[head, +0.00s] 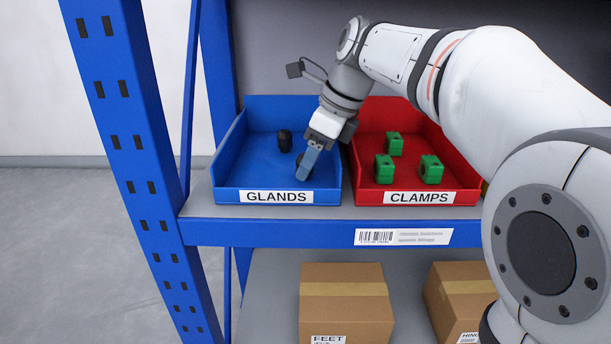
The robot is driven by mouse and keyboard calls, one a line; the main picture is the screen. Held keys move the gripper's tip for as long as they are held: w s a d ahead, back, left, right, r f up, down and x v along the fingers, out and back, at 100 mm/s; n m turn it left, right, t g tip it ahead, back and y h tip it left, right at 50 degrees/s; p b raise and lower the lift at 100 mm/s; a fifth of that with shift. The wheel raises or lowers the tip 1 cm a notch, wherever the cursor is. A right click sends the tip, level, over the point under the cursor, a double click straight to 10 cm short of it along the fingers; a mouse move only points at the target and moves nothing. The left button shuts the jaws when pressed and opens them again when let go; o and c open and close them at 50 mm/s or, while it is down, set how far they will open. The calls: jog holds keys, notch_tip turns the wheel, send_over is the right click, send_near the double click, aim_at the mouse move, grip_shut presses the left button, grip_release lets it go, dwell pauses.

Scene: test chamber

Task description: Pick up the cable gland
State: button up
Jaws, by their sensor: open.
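A black cable gland (285,140) stands in the blue bin labelled GLANDS (226,165), towards its back. My gripper (306,170) reaches down into the same bin, to the right of and in front of that gland. Its jaws are open. A second dark thing, perhaps another gland, shows partly at the left edge of the fingers; most of it is hidden by them. I cannot tell whether the fingers touch it.
A red bin labelled CLAMPS (369,178) with several green clamps (431,169) stands close on the right. A blue rack upright (140,165) rises on the left. Cardboard boxes (346,305) stand on the shelf below.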

jog(key=shift+x, duration=0.8)
jog(key=shift+r, duration=0.1)
jog(key=shift+c, duration=0.3)
jog(key=c, duration=1)
jog(key=shift+d+r, duration=0.1)
jog(key=shift+r, duration=0.05)
